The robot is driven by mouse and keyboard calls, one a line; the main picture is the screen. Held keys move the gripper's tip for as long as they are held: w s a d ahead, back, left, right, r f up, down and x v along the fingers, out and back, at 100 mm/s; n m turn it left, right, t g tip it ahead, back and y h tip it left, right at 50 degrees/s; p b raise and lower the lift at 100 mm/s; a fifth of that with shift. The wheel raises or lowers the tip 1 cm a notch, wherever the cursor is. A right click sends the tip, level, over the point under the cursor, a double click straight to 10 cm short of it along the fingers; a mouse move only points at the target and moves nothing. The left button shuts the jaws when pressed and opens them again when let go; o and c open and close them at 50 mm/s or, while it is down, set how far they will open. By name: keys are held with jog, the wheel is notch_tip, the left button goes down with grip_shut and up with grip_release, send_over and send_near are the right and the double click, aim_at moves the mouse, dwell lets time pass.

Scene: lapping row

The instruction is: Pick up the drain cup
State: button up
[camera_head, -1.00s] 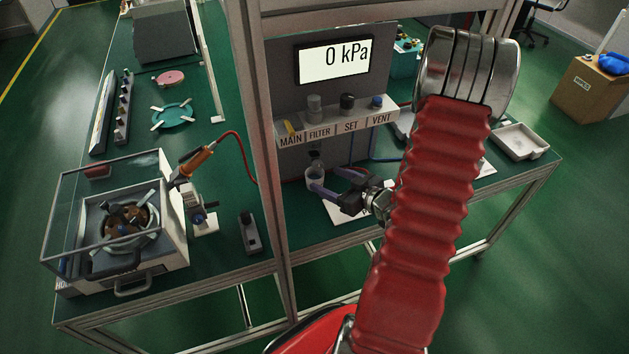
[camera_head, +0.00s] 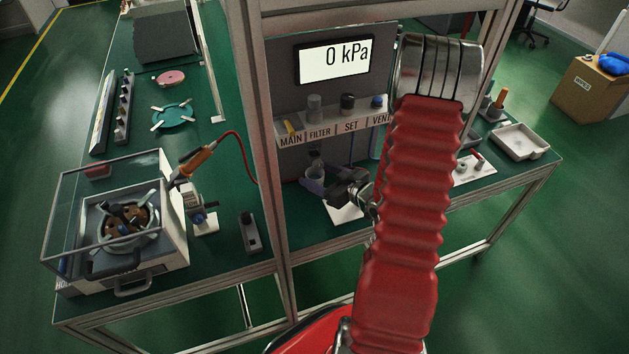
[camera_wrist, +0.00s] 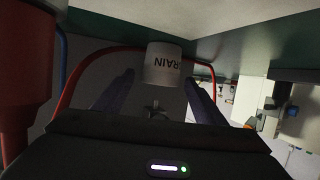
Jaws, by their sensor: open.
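The drain cup is a small pale cup (camera_head: 315,182) under the labelled shelf, at the back of the bench in the head view. In the wrist view the white cup (camera_wrist: 163,66) shows upside down with dark letters ending in "RAIN". My gripper (camera_head: 322,187) is open, its two dark fingers reaching toward the cup. In the wrist view the fingers (camera_wrist: 160,90) lie left and right of the cup's near part. I cannot tell whether either finger touches it. In the head view the fingers partly cover the cup.
The shelf (camera_head: 335,127) marked MAIN, FILTER, SET, VENT overhangs the cup. A frame post (camera_head: 268,150) stands to its left. A red hose (camera_wrist: 85,75) curves beside the cup in the wrist view. A white tray (camera_head: 519,141) lies at the bench's right end.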

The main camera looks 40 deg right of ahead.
jog(key=c, duration=1.1)
jog(key=shift+r, duration=0.15)
